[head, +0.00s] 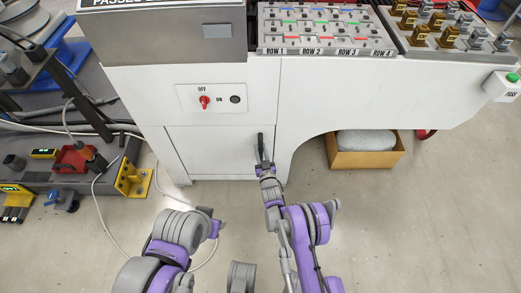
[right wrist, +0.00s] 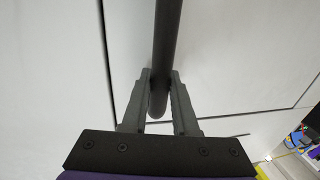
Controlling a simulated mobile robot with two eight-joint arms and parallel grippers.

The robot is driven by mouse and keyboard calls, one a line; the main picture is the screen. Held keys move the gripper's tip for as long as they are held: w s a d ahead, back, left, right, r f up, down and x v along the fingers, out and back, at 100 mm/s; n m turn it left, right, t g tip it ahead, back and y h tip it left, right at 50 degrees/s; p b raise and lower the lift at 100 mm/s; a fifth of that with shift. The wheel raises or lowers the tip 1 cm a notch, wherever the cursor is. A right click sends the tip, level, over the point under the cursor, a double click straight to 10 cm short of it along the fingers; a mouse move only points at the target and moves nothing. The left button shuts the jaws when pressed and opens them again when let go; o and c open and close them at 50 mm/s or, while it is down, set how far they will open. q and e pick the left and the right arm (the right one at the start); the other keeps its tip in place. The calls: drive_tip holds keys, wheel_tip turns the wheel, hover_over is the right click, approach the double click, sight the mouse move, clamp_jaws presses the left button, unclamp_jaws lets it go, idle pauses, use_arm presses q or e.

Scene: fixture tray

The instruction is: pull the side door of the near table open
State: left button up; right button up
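The side door (head: 212,152) is a plain white panel on the front of the near table (head: 135,85), below the switch plate. It looks flush with the table front. A dark upright bar handle (head: 261,146) is at its right side; it also shows in the right wrist view (right wrist: 167,40). My right gripper (head: 264,168) is at the handle's lower part. In the right wrist view its two grey fingers (right wrist: 160,95) press on both sides of the bar. My left gripper (head: 213,222) is low and left, away from the door; its fingers are not clear.
A switch plate (head: 212,98) with a red knob sits above the door. A cardboard box (head: 364,158) stands under the arch at right. A yellow bracket (head: 132,178) and cables lie at left. The floor before the door is mostly clear.

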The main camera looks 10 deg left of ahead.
clamp_jaws()
idle(1.0)
